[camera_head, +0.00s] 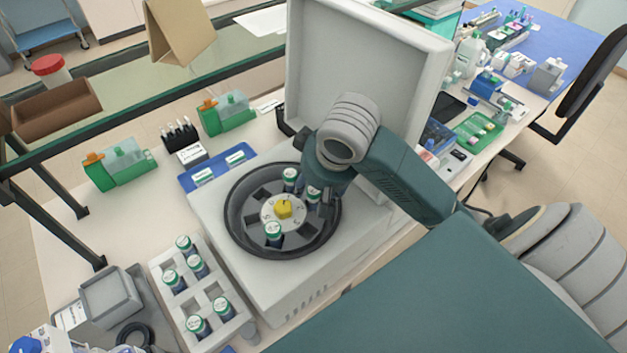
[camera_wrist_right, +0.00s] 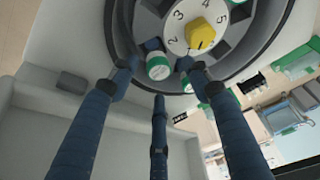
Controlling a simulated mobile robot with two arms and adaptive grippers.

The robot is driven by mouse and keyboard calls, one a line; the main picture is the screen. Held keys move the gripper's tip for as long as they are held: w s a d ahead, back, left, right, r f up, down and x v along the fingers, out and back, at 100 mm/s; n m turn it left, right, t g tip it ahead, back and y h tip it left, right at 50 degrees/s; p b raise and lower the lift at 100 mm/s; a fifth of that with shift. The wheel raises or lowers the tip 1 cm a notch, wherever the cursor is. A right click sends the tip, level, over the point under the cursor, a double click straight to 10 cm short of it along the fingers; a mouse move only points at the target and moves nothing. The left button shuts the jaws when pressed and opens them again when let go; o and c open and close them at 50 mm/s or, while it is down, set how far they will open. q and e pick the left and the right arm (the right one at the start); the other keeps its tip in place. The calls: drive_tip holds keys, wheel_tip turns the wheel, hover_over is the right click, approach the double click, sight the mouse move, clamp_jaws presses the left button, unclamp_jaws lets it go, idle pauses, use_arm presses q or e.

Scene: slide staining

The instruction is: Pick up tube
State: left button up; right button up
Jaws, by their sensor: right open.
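Tubes with green-and-white caps stand in the dark round rotor bowl of the centrifuge (camera_head: 232,225). One tube (camera_head: 313,192) is at the right side of the rotor, right by my right gripper (camera_head: 322,197). Two others are the back tube (camera_head: 290,175) and the front tube (camera_head: 273,231). In the right wrist view, a capped tube (camera_wrist_right: 158,66) lies between the fingertips of my open right gripper (camera_wrist_right: 159,82). Whether the fingers touch the tube is not clear. My left gripper is out of view.
The centrifuge's raised lid (camera_head: 400,50) stands behind my right arm. A yellow knob (camera_head: 284,208) sits at the rotor's centre. A grey rack (camera_head: 207,285) with several tubes stands to the left front. A blue tray (camera_head: 213,178) lies behind the centrifuge.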

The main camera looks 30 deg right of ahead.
sight(315, 191)
drive_tip(key=x, duration=0.3)
drive_tip(key=shift+s+f+b, duration=0.2)
drive_tip(key=shift+f+b, duration=0.05)
drive_tip(key=shift+b, duration=0.05)
drive_tip(key=shift+w+d+f+p, duration=0.1)
drive_tip(key=shift+w+f+p, duration=0.15)
drive_tip(key=shift+p, duration=0.1)
drive_tip(key=shift+w+f, duration=0.15)
drive_tip(key=shift+f, duration=0.3)
drive_tip(key=shift+d, duration=0.1)
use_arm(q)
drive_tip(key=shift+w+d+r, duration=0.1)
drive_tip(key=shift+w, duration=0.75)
use_arm(e)
drive_tip(key=c, duration=0.8)
